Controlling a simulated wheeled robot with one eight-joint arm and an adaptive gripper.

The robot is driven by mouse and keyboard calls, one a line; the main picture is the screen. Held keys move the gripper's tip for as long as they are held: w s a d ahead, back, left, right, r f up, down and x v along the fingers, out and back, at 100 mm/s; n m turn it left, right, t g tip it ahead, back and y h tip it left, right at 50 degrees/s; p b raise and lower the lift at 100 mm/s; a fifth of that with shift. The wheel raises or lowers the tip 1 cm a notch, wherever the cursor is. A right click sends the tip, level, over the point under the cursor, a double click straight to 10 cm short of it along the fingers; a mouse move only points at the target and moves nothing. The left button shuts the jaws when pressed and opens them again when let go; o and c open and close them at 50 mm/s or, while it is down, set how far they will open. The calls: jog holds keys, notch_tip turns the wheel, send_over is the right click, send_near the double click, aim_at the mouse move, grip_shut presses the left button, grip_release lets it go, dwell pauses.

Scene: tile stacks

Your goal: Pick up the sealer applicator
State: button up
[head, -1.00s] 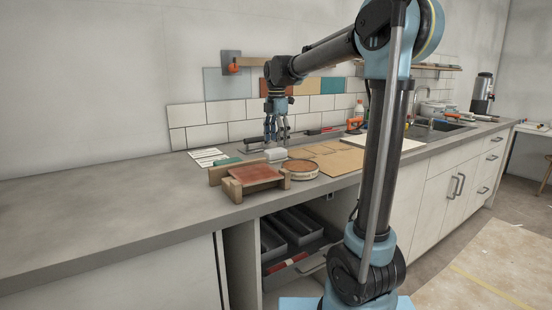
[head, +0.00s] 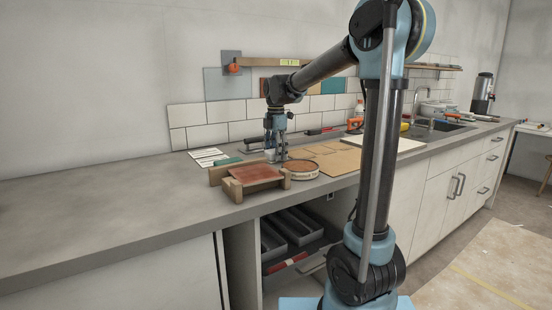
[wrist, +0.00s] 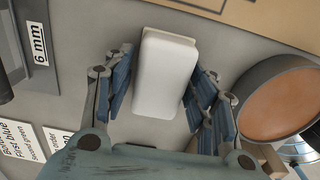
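A white block with rounded corners, which I take to be the sealer applicator (wrist: 163,70), lies on the grey worktop in the wrist view. My gripper (wrist: 161,82) is over it with its blue finger pads apart, one on each side of the block. Narrow gaps seem to show between pads and block, so I see no firm hold. In the head view my gripper (head: 276,156) is low over the worktop behind the wooden frame, and its fingers hide most of the block.
A round tin (head: 301,168) stands close on the right, also large in the wrist view (wrist: 283,103). A wooden frame with a red-brown tile (head: 255,174) is in front. Printed cards (head: 207,157) lie left; brown sheets (head: 335,158) lie right. The left worktop is clear.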

jog(key=c, duration=0.6)
notch_tip(320, 180, up, 10)
jog(key=shift+r, duration=0.1)
dwell(0.3)
jog(key=shift+o, duration=1.2)
